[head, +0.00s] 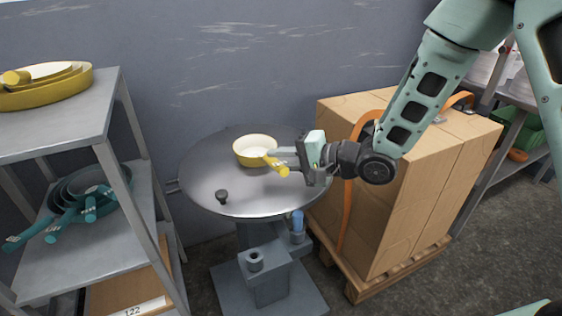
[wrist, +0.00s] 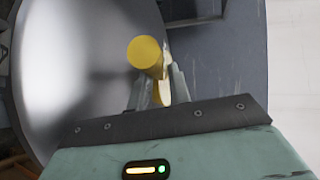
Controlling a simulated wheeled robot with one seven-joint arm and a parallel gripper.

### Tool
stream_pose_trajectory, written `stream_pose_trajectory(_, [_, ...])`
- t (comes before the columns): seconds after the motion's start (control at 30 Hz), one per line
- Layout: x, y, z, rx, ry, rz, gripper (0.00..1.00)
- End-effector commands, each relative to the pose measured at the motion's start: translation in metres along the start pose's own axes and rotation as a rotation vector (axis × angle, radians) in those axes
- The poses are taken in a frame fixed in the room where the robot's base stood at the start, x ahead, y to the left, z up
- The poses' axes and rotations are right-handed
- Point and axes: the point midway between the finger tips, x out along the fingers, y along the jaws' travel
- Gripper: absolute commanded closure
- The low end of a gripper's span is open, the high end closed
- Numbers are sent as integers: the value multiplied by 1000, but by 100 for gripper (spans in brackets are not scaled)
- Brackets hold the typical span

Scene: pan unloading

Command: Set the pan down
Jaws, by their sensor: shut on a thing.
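A small yellow pan (head: 243,154) with a cream inside is at the round metal table (head: 205,178), over its middle right part. Its yellow handle points toward the lower right. My gripper (head: 283,157) is shut on the pan by its handle side, reaching in from the right. In the wrist view the yellow handle (wrist: 147,54) stands up between my gripper's fingers (wrist: 158,90). The grey table top (wrist: 65,70) fills the left of that view. I cannot tell whether the pan's base touches the table. Most of the pan is hidden in the wrist view.
A shelf (head: 75,118) at left holds yellow pans (head: 45,97) on top and teal pans (head: 85,190) below. Strapped cardboard boxes (head: 415,190) stand close on the right. The table's left side is clear.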

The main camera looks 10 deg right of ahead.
Motion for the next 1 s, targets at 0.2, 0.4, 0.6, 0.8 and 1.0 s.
stream_pose_trajectory(0.2, [0,0,0,0,1,-1,100])
stream_pose_trajectory(0.4, [0,0,0,0,1,0,59])
stream_pose_trajectory(0.6, [0,0,0,0,1,0,59])
stream_pose_trajectory(0.8, [-16,-2,-2,1,3,2,59])
stream_pose_trajectory(1.0, [-58,-3,-2,2,6,2,59])
